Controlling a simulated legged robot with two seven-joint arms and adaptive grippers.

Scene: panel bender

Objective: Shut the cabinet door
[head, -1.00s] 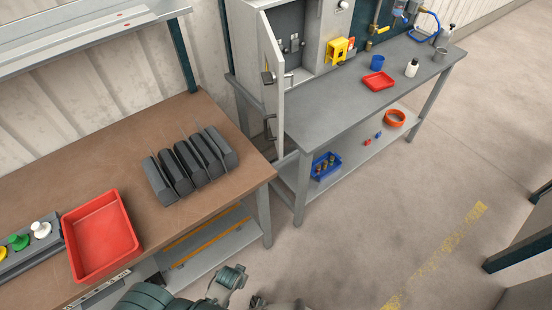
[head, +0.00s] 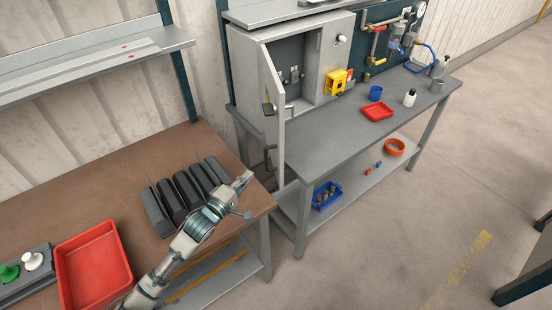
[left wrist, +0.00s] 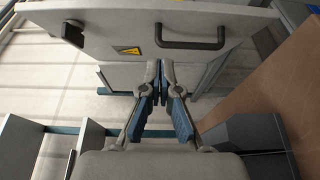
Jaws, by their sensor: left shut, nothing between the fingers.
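The grey cabinet (head: 238,75) stands at the back of the grey bench, its door (head: 273,105) swung open toward me, showing the inside. The door has a dark bar handle (head: 270,158) and a latch. In the left wrist view the door (left wrist: 110,32) spans the top, with the handle (left wrist: 190,38) right of a yellow warning label. My left gripper (head: 243,180) is shut and empty, over the right end of the brown table, short of the door. In the left wrist view its fingertips (left wrist: 161,70) appear below the door's face, not on the handle. My right gripper is not in view.
Several dark grey blocks (head: 180,197) stand on the brown table (head: 120,165) beside my left arm. A red tray (head: 92,265) lies at left. The grey bench (head: 330,135) holds a red tray (head: 377,112), a blue cup (head: 376,93) and a white bottle (head: 410,97).

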